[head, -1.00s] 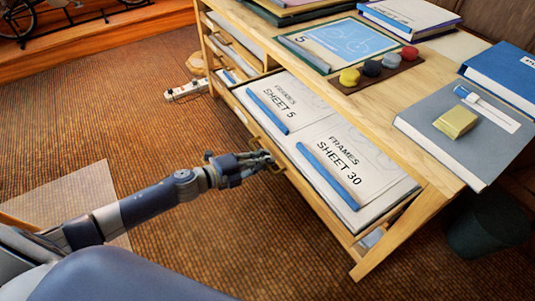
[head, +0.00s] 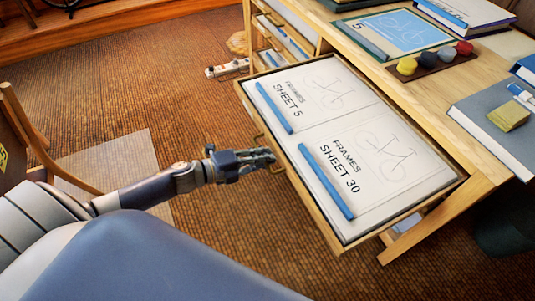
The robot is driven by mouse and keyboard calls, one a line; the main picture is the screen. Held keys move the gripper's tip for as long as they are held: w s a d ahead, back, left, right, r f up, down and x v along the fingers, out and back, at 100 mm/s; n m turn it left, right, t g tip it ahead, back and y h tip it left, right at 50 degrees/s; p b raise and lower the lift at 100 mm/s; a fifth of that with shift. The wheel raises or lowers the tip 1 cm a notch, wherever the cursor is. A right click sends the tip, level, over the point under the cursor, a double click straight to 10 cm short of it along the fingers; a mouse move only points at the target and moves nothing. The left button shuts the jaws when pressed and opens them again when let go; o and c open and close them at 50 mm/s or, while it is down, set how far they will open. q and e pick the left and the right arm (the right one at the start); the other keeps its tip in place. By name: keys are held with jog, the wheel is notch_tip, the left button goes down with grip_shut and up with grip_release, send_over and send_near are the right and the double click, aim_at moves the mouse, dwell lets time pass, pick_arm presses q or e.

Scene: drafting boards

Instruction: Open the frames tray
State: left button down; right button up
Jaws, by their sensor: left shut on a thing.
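The frames tray (head: 399,224) is a wide wooden drawer, pulled well out from the desk. In it lie two drawings, FRAMES SHEET 5 (head: 301,84) and FRAMES SHEET 30 (head: 372,141), each with a blue strip along its left side. My left gripper (head: 268,158) is at the tray's front, shut on its handle (head: 276,168). The fingers partly hide the handle. My right gripper is not in view.
The desk top (head: 432,86) holds a paint-pot holder (head: 437,63), a blue bicycle print (head: 398,28) and a grey binder (head: 486,120) with a yellow block (head: 508,116). A power strip (head: 228,68) lies on the carpet. A chair (head: 30,125) stands at left.

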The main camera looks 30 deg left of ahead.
pick_arm(q)
jog(key=shift+r, duration=0.1)
jog(key=c, duration=1.7)
grip_release()
jog(key=shift+s, duration=0.1)
jog(key=v, duration=1.1)
jog(key=shift+s+a, duration=0.3)
jog(key=shift+s, duration=0.05)
